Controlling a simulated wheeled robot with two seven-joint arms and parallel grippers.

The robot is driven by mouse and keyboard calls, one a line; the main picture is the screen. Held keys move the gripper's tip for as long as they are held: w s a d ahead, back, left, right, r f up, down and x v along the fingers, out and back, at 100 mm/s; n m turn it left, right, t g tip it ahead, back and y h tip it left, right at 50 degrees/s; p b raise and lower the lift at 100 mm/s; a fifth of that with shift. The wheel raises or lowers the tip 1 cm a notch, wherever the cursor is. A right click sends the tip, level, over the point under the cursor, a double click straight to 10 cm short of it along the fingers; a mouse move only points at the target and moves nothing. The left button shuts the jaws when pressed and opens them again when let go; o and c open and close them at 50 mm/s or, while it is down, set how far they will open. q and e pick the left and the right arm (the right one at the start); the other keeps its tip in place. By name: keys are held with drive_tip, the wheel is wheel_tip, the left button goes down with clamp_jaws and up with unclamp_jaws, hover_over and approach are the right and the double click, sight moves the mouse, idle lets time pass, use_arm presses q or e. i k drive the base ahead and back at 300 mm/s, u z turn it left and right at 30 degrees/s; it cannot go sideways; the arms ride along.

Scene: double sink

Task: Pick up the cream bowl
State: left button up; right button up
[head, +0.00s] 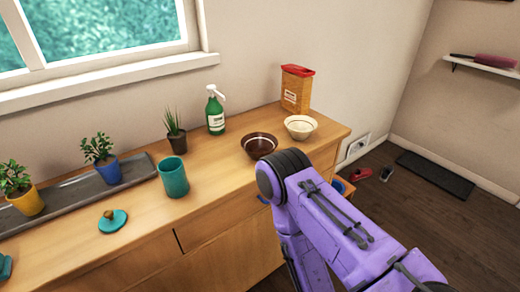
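The cream bowl (300,127) stands upright on the wooden counter near its right end, in front of an orange box with a red lid. A dark brown bowl (259,145) sits to its left and a little nearer. My purple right arm comes in from the lower right, and its dark rounded joint is just in front of the brown bowl in the picture. The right gripper cannot be made out. My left gripper is not in view. Nothing is seen touching the cream bowl.
The orange box (296,90) stands behind the cream bowl. A green pump bottle (215,112), a teal cup (173,177), a teal lid (113,221) and potted plants stand further left. The wall and window (100,30) bound the counter's back. Bare wood lies between cup and brown bowl.

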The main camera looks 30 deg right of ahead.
sight(300, 128)
drive_tip(key=z, duration=1.4)
